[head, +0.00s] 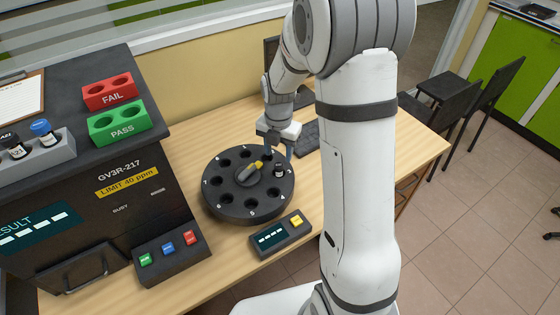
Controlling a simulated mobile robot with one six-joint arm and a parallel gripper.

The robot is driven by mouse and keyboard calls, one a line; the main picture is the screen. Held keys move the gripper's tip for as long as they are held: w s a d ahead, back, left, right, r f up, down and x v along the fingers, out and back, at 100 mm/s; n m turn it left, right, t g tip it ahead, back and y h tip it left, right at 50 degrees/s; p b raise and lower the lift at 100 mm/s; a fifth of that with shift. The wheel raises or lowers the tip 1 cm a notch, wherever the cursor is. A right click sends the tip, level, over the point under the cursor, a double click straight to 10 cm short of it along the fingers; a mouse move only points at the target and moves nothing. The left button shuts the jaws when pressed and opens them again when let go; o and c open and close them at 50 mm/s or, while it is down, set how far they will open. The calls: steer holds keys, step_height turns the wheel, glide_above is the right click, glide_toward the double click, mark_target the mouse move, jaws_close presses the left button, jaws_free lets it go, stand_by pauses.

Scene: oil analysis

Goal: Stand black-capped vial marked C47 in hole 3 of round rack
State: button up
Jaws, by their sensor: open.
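The round black rack (216,206) stands on the wooden table, with numbered holes around a grey and yellow centre piece. A black-capped vial (279,172) stands upright at the rack's right side, just past the hole by the 4, where hole 3 appears to be. Its number and label are too small to read. My gripper (275,153) is open, pointing down just above and behind this vial, with no vial visible between its fingers. I cannot tell whether a finger touches the cap.
A grey holder (58,152) at left carries another black-capped vial (14,146) and a blue-capped vial (43,131). Red FAIL block (109,98) and green PASS block (117,129) sit on the analyser (110,215). A small display box (275,240) stands before the rack; a keyboard (306,138) lies behind.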

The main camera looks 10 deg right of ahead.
mark_target(279, 165)
steer(key=s+r+m+t, duration=0.1)
steer(key=s+r+m, duration=0.9)
steer(key=r+m, duration=0.3)
steer(key=s+r+m+t, duration=0.1)
steer(key=s+m, duration=1)
steer(key=m, duration=0.4)
steer(key=shift+d+r+t, duration=0.3)
steer(key=shift+r+t, duration=0.1)
steer(key=shift+s, duration=0.15)
steer(key=shift+c, duration=0.5)
